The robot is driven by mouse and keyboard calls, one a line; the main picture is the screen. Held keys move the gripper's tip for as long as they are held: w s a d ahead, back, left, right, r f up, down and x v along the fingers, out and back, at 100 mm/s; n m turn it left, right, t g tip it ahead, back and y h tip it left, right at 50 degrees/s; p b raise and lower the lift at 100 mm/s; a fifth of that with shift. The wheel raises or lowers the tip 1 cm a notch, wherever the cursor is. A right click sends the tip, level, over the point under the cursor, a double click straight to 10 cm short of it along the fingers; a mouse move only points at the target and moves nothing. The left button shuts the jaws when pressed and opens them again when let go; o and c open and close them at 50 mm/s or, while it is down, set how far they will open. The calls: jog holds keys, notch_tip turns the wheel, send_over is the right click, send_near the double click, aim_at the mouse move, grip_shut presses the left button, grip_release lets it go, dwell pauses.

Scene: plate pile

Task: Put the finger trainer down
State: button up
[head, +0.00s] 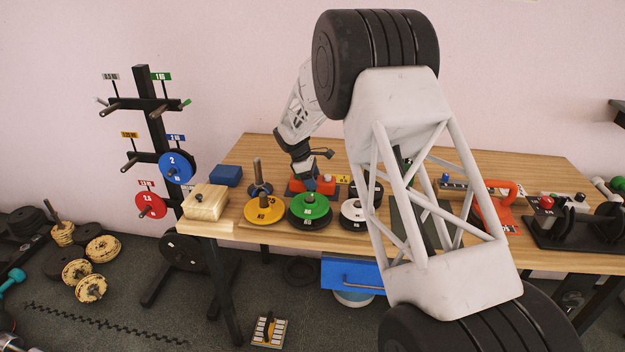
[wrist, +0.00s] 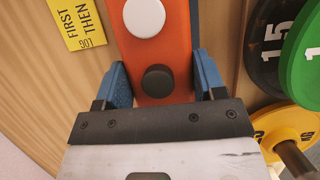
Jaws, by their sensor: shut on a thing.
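The finger trainer is an orange-red block (wrist: 172,50) with a white and a black round button on top. It lies between the two blue fingers of my gripper (wrist: 162,80), which are shut on its sides. In the head view the finger trainer (head: 326,186) shows behind the green plate, partly hidden by my gripper (head: 309,183) and the plate. I cannot tell whether its underside touches the table.
Yellow (head: 264,210), green (head: 309,206) and white (head: 352,211) plate piles stand in front on the wooden table (head: 255,150). A wooden box (head: 205,203) and a blue block (head: 226,175) are at left. A yellow label (wrist: 78,22) lies near the trainer.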

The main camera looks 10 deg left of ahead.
jog(key=o, duration=1.1)
jog(key=shift+f, duration=0.1)
jog(key=shift+r, duration=0.2)
jog(key=v, duration=1.2)
